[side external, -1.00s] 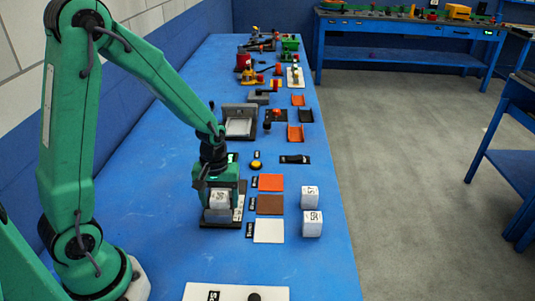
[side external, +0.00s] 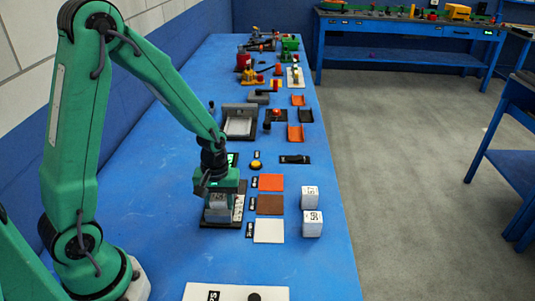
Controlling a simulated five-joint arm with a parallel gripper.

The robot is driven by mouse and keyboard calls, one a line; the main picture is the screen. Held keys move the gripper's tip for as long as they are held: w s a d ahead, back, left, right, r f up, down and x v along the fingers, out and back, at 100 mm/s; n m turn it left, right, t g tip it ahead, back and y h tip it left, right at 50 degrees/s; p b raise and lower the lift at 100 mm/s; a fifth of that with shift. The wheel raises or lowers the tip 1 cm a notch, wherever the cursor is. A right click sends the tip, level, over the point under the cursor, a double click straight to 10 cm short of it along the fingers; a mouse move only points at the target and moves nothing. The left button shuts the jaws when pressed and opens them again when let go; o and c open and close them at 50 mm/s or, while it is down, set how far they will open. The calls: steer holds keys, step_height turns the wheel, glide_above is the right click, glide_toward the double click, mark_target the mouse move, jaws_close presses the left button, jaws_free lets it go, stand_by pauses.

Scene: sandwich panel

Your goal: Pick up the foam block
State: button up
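My gripper (side external: 218,207) points straight down over a dark base plate (side external: 229,224) near the middle of the blue bench. A small grey-looking block (side external: 219,201) sits between its fingers, partly covered by them. I cannot tell whether the fingers press on it or whether it is clear of the plate. Two white cubes with dark markings stand apart on the right: a farther one (side external: 310,197) and a nearer one (side external: 312,224). The markings are too small to read, so I cannot tell which block is the foam one.
Orange (side external: 271,183), brown (side external: 270,205) and white (side external: 269,231) square pads lie in a column right of my gripper. A yellow button (side external: 256,166) is behind it. A white panel (side external: 232,292) lies at the front. Fixtures crowd the far bench. The bench's left side is clear.

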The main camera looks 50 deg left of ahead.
mark_target(220, 196)
steer(key=shift+c, duration=1)
steer(key=shift+r, duration=0.1)
steer(key=shift+r, duration=4.95)
steer(key=shift+w, duration=0.1)
steer(key=shift+w+d, duration=0.25)
steer(key=shift+w, duration=0.3)
steer(key=w+d, duration=1)
steer(key=w, duration=0.3)
steer(key=shift+r, duration=0.15)
steer(key=shift+a, duration=0.15)
